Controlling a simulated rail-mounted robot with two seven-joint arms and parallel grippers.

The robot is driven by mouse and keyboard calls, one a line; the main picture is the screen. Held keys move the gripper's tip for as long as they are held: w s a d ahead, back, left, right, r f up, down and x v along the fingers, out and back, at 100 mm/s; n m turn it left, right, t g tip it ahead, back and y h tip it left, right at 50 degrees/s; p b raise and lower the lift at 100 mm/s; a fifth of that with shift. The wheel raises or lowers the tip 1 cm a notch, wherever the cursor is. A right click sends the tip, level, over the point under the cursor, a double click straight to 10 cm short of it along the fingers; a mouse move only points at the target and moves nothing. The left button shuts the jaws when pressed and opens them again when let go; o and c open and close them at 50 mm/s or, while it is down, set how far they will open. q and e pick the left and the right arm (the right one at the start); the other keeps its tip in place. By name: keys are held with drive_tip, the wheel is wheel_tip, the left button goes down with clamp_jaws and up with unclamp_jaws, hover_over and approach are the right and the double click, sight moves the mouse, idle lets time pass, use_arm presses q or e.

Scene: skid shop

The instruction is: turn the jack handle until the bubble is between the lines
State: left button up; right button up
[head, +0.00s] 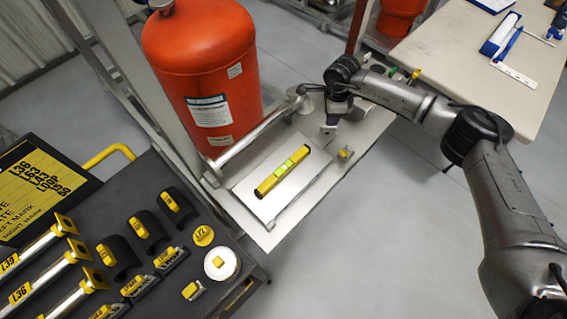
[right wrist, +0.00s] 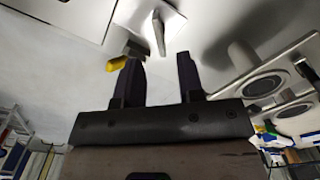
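A yellow spirit level (head: 282,172) with a bright green vial lies on the pale plate (head: 246,187) of the skid. The bubble and its lines are too small to make out. A small yellow-tipped part (head: 345,152), possibly the jack handle, sits at the plate's right edge; a yellow end also shows in the right wrist view (right wrist: 117,63), just left of the fingertips. My right gripper (head: 331,124) is over the far right of the skid, beyond the level. In the right wrist view its two dark fingers (right wrist: 158,60) are apart with nothing gripped between them. My left gripper is out of view.
A red tank (head: 203,70) stands behind the level, with a metal pipe (head: 255,137) running in front of it. A dark bench (head: 235,292) with labelled yellow-and-black parts is at lower left. A pale table (head: 455,50) is at upper right. Open floor lies at lower middle.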

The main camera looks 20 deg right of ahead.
drive_tip(key=shift+r, duration=0.15)
drive_tip(key=shift+r+m, duration=0.1)
drive_tip(key=shift+m, duration=0.2)
drive_tip(key=shift+r+m+p, duration=0.3)
drive_tip(key=shift+m+p, duration=0.8)
drive_tip(key=shift+m, duration=0.1)
drive_tip(key=m+p, duration=0.1)
drive_tip(key=m, duration=0.2)
drive_tip(key=shift+p, duration=0.3)
drive_tip(key=shift+m, duration=0.5)
drive_tip(key=shift+r+m+p, duration=0.35)
drive_tip(key=shift+m+p, duration=0.65)
drive_tip(key=shift+p, duration=0.05)
drive_tip(key=shift+r+m+p, duration=0.1)
drive_tip(key=shift+m+p, duration=0.4)
drive_tip(key=shift+m, duration=0.8)
